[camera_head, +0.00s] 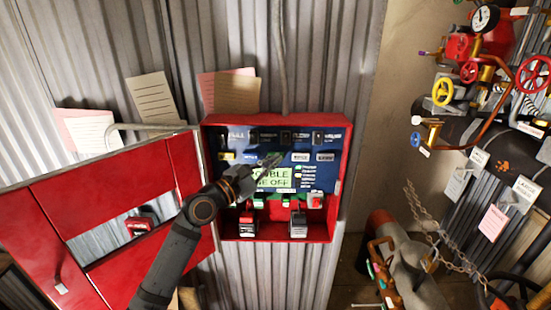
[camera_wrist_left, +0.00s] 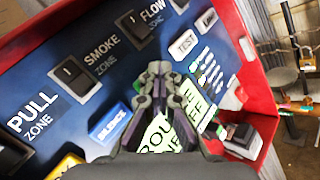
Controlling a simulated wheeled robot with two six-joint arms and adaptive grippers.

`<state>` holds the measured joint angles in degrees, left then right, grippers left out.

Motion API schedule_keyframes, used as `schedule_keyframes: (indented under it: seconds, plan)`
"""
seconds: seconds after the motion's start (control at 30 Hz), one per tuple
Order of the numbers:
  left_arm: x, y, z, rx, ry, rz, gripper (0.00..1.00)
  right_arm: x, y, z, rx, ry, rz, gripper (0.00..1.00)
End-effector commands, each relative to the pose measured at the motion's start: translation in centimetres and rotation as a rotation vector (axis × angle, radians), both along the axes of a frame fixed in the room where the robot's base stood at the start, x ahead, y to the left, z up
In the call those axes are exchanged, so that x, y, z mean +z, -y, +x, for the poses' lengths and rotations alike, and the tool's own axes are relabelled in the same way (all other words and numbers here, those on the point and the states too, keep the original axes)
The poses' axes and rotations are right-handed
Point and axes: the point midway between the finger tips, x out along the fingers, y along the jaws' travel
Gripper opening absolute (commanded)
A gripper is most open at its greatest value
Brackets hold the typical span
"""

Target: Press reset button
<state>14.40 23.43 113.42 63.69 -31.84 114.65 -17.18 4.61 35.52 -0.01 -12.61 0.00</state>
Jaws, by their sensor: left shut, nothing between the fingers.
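A red alarm cabinet (camera_head: 333,228) stands open on the corrugated wall, with a dark blue panel (camera_head: 213,144) inside. The wrist view shows the panel (camera_wrist_left: 65,40) with a blue SILENCE button (camera_wrist_left: 110,124) and a white TEST button (camera_wrist_left: 184,44). No label reading "reset" is legible. My left gripper (camera_head: 272,160) is shut and empty in front of the panel's button row. In the wrist view its fingertips (camera_wrist_left: 158,72) cover the stretch between SILENCE and TEST. I cannot tell whether they touch the panel. My right gripper is out of view.
A green display (camera_head: 272,179) reads partly "TROUBLE" below the fingers. The red cabinet door (camera_head: 100,262) hangs open to the left, beside my left arm. Switches line the panel's top.

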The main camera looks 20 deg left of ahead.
Motion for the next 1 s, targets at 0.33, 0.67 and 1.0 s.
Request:
schedule_keyframes:
  seconds: [0.33, 0.67, 1.0]
  plan:
    - [0.1, 0.1, -0.4, 0.001, -0.001, 0.001, 0.0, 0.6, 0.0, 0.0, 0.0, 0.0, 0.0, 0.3]
    - [0.0, 0.6, -1.8, 0.0, 0.0, 0.0, 0.0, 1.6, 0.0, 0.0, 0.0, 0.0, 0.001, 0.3]
    - [0.1, 0.8, -2.6, 0.0, -0.003, 0.002, 0.0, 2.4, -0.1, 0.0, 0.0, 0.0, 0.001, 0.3]
